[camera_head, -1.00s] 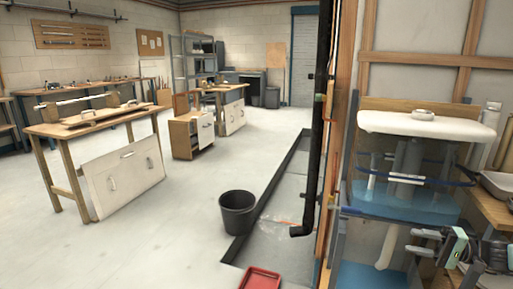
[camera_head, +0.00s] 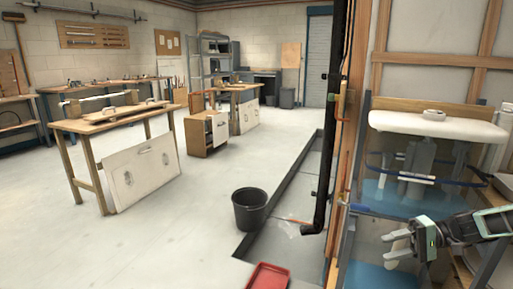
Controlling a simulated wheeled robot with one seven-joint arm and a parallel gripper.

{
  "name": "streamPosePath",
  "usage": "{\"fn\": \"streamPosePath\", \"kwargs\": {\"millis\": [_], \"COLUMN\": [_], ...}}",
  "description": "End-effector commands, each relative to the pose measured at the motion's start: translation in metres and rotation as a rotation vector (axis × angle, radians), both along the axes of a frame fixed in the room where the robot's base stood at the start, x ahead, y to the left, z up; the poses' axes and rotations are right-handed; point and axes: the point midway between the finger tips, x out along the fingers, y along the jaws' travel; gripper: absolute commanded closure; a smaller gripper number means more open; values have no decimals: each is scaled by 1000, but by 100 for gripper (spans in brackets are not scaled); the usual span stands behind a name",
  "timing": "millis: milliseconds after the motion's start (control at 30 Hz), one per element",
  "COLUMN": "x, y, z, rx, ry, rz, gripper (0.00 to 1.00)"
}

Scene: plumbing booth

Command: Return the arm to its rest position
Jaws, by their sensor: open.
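My gripper (camera_head: 397,246) is at the lower right of the head view, at the end of my arm, which comes in from the right edge. Its pale fingers point left and stand apart with nothing seen between them. It is in front of the blue-based stand, below the white basin (camera_head: 436,127). The basin sits on the stand with a small white ring-shaped part on top. Whether the fingers touch anything behind them cannot be told.
A black vertical pipe (camera_head: 334,120) and wooden wall frame stand left of the basin. A dark bucket (camera_head: 250,209) and a red tray (camera_head: 267,277) are on the floor. A workbench (camera_head: 112,122) with a white panel leaning on it is at left. The floor between is clear.

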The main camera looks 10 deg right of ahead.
Motion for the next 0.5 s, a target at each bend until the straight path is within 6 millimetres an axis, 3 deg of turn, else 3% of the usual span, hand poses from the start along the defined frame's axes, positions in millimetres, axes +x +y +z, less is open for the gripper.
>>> {"fn": "streamPosePath", "kwargs": {"millis": [233, 500], "x": [-11, -55], "y": [106, 201], "z": [16, 40], "rx": [-270, -629], "ry": [126, 152], "rz": [319, 598], "gripper": [56, 56]}}
